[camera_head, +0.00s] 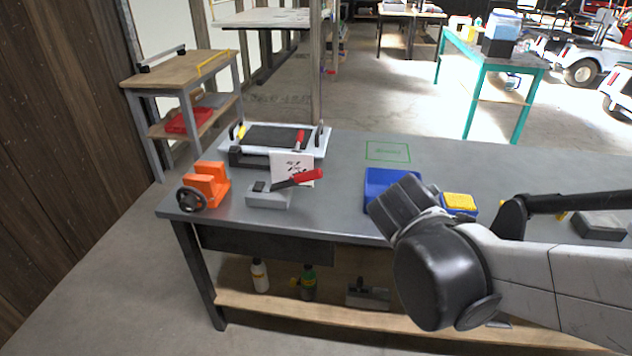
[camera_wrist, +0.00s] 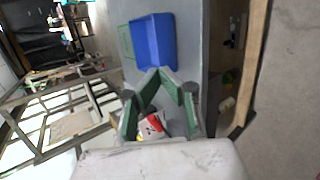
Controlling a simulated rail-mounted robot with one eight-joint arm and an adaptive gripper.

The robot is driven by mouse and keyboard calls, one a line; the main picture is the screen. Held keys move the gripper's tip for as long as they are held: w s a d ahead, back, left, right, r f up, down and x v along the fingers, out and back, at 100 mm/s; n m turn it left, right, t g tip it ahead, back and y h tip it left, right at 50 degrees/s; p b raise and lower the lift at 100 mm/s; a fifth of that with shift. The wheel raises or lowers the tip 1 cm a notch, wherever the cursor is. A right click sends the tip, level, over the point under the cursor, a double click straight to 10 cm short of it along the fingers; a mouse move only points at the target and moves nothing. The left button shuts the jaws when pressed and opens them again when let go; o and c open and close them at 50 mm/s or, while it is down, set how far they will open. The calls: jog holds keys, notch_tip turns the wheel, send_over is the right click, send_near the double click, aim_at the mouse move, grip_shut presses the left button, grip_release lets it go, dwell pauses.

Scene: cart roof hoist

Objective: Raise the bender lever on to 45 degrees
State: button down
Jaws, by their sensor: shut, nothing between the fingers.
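The bender (camera_head: 268,197) is a grey block near the left front of the workbench. Its lever has a red handle (camera_head: 306,177) that slopes up to the right at a shallow angle. In the wrist view the red handle (camera_wrist: 155,122) shows small, framed between the finger links. My gripper (camera_wrist: 160,73) is shut and empty, its green-faced fingers meeting at the tips. In the head view my dark gripper hangs over the blue bin, to the right of the lever and apart from it; its fingertips are not clear there.
The blue bin (camera_head: 378,178) stands right of the bender. An orange vise (camera_head: 209,183) with a handwheel is to its left. A white marked card (camera_head: 290,162) and a black-topped tray (camera_head: 272,137) stand behind. A green outlined bench patch (camera_head: 388,151) is clear.

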aim_at(295, 179)
jog(key=w+a+f+n+t+b, duration=0.45)
jog(key=a+f+n, duration=0.25)
jog(key=a+n, duration=0.4)
jog(key=w+a+f+n+t+b, duration=0.4)
jog(key=a+f+n, duration=0.4)
jog(key=n, duration=0.4)
jog(key=shift+g+y, duration=0.35)
jog(key=shift+y, duration=0.05)
jog(key=w, duration=0.3)
jog(key=w+d, duration=0.1)
jog(key=w, duration=0.5)
jog(key=shift+w+d+r+p, duration=0.1)
jog(key=shift+w+d+p, duration=0.1)
jog(key=shift+w+p, duration=0.15)
jog(key=shift+w+a+r, duration=0.2)
jog(key=shift+w+r, duration=0.15)
jog(key=shift+r, duration=0.25)
jog(key=shift+w+a+r, duration=0.2)
jog(key=shift+w+r, duration=0.1)
jog(key=shift+r, duration=0.3)
jog(key=shift+w+a+r, duration=0.25)
jog(key=shift+w+r, duration=0.05)
jog(key=shift+r, duration=0.35)
